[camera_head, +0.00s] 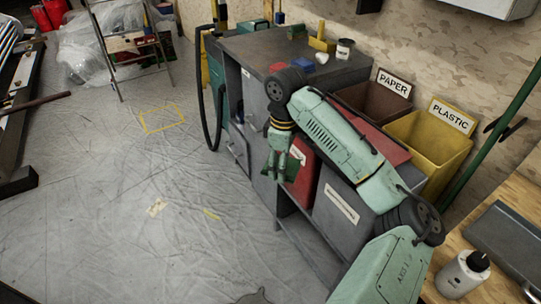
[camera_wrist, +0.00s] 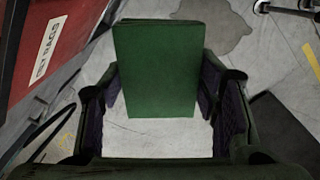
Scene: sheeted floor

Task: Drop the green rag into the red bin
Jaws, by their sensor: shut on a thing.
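My gripper (camera_head: 280,165) hangs pointing down, just left of the red bin (camera_head: 303,178) in the head view. In the wrist view, my gripper (camera_wrist: 157,95) has its two fingers on either side of the green rag (camera_wrist: 155,65) and is shut on it. The rag looks like a flat, dark green rectangle held above the floor. A small part of the rag (camera_head: 292,168) shows at the fingertips in the head view. The red bin (camera_wrist: 30,35) fills the upper left of the wrist view, with a white label ending in "RAGS". The bin's opening is partly hidden by my arm.
A grey bin (camera_head: 335,222) stands right of the red one. The brown PAPER bin (camera_head: 372,102) and yellow PLASTIC bin (camera_head: 430,150) stand behind. A grey cabinet (camera_head: 258,105) bears small items. A bottle (camera_head: 462,274) stands on the right bench. Floor at left is mostly clear.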

